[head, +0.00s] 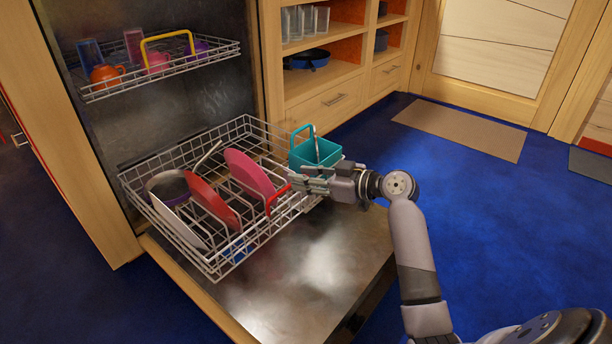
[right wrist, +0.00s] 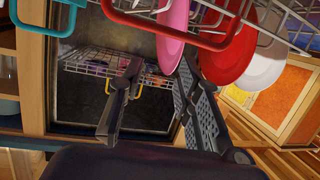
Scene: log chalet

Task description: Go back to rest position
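My right gripper (head: 300,181) is at the right side of the lower dishwasher rack (head: 180,248), in front of a teal basket (head: 328,153). In the right wrist view its two fingers (right wrist: 158,95) are apart, with nothing between them. My right arm reaches in from the lower right of the head view. A red handle (head: 274,199) on the rack is close to the fingertips; it also shows in the right wrist view (right wrist: 165,30). My left gripper is in neither view.
The upper rack (head: 160,70) holds cups. The open door (head: 300,290) lies below. Shelves (head: 330,75) stand behind; blue floor is clear at right.

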